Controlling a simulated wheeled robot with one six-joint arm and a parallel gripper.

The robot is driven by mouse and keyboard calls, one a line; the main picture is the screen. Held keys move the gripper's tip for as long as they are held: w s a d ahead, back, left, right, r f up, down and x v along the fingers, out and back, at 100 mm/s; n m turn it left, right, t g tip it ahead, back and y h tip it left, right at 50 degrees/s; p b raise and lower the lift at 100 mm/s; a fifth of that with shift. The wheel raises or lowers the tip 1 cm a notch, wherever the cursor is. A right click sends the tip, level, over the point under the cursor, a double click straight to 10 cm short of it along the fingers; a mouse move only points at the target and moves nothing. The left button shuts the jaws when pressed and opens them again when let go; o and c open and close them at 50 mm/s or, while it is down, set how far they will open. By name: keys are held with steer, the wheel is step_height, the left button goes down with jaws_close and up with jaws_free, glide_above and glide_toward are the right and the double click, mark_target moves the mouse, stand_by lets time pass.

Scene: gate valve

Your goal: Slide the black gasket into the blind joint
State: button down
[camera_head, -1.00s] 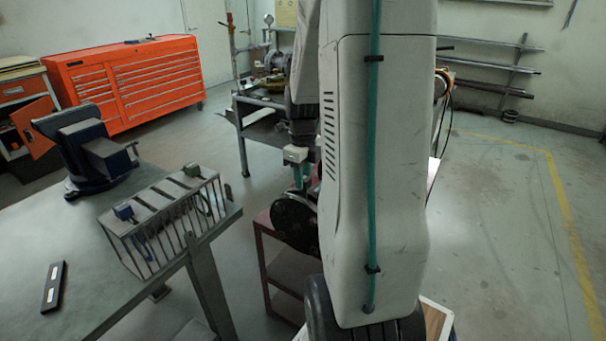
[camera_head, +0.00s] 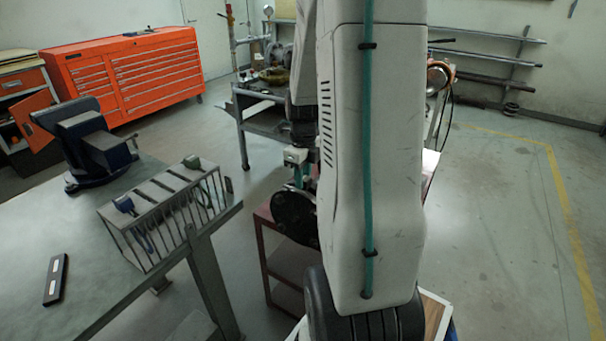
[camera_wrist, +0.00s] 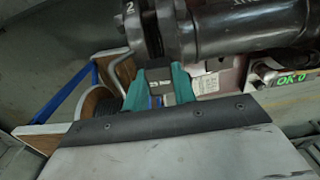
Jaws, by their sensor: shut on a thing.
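In the wrist view my gripper (camera_wrist: 158,84) has teal fingers closed on a small dark piece, taken to be the black gasket (camera_wrist: 157,63). Most of the gasket is hidden by the fingers and the flanges. The held piece is close against the gap between two dark flanges of the blind joint (camera_wrist: 150,22); I cannot tell how far it is inside. One flange carries a "2". In the head view my gripper (camera_head: 297,172) is small, just above the round black blind flange (camera_head: 294,213), partly hidden by my arm.
A dark pipe (camera_wrist: 240,25) runs right from the joint. A red stand (camera_head: 285,262) is below it. On the left, a bench (camera_head: 120,290) carries a blue vise (camera_head: 85,145) and a wire rack (camera_head: 165,215). The floor at right is open.

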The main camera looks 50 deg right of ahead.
steer(key=c, duration=1.1)
jaws_free()
steer(key=shift+o, duration=0.2)
step_height(320, 180, up, 8)
steer(key=shift+f, duration=0.1)
